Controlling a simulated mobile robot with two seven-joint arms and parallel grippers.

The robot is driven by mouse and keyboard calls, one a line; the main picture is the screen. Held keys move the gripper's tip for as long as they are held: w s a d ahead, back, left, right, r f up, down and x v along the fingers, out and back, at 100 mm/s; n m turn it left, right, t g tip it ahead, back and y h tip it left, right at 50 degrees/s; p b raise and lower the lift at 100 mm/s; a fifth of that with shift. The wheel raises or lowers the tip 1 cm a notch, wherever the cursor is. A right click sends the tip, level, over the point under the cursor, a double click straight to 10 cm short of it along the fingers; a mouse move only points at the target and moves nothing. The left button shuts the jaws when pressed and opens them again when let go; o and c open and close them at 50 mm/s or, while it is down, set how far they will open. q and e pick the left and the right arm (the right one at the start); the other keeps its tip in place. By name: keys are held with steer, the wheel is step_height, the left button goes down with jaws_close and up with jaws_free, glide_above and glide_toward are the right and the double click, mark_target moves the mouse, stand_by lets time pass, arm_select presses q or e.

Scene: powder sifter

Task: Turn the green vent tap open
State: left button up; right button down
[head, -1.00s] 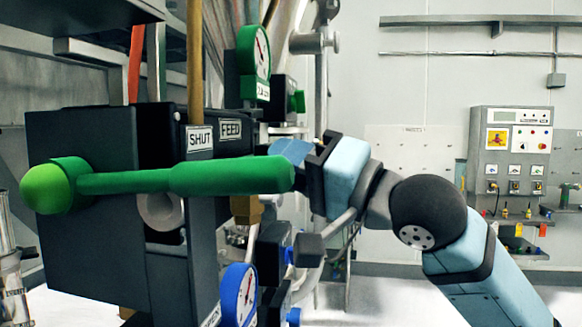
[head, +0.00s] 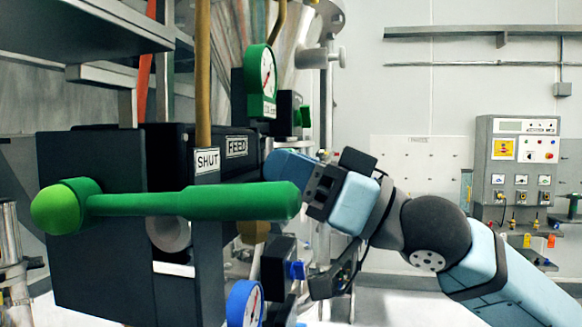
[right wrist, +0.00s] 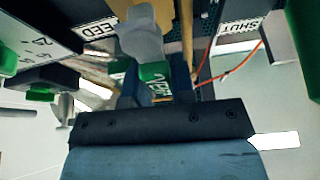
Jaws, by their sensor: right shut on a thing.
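The green vent tap (head: 190,204) fills the left and middle of the head view. Its round hub sits at the left on a dark box, and its long handle points right, nearly level. My right gripper (head: 296,175) is at the free end of the handle, shut on it. The handle hides part of the fingers in the head view. In the right wrist view a bit of green (right wrist: 156,71) shows between the fingers. My left gripper is not in view.
Behind the handle are the dark box (head: 95,265) with SHUT (head: 207,160) and FEED (head: 237,147) labels. A green-rimmed gauge (head: 262,80) stands above and a blue-rimmed gauge (head: 244,304) below. A grey control panel (head: 518,165) is on the far right wall.

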steer(key=shift+s+a+f+n+g, duration=0.1)
steer(key=shift+s+n+g, duration=0.1)
steer(key=shift+n+g, duration=0.3)
steer(key=c, duration=1)
jaws_free()
steer(key=shift+o, duration=0.2)
steer(key=b+v, duration=0.3)
steer(key=v, duration=1)
steer(key=shift+d+f, duration=0.2)
steer(key=shift+d, duration=0.15)
steer(key=shift+s, duration=0.1)
